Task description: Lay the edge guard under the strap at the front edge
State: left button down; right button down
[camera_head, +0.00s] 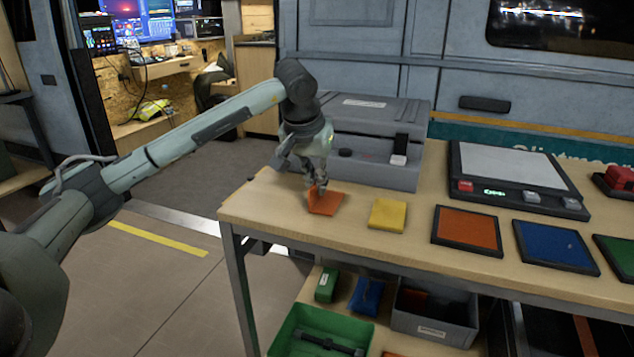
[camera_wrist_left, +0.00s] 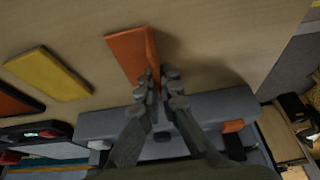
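No strap and nothing that I can surely name as the edge guard shows. A small orange slab (camera_head: 325,203) is at the left end of the wooden table, near its front edge. My left gripper (camera_head: 317,184) is at the slab's back end, pointing down. In the left wrist view, the fingertips (camera_wrist_left: 160,82) are close together at the near end of the orange slab (camera_wrist_left: 131,54). I cannot tell whether they press on it. A similar yellow slab (camera_head: 387,215) lies flat to its right. My right gripper is out of view.
A grey case (camera_head: 368,174) stands behind the slabs. Orange (camera_head: 467,230), blue (camera_head: 556,246) and green (camera_head: 617,255) framed pads lie to the right, with a scale (camera_head: 518,176) behind. Below are a green tray (camera_head: 295,325) and a grey bin (camera_head: 432,326). The table's front left corner is bare.

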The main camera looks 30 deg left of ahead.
pick_arm(q)
jog(key=shift+f, duration=0.1)
jog(key=c, duration=1.7)
grip_release()
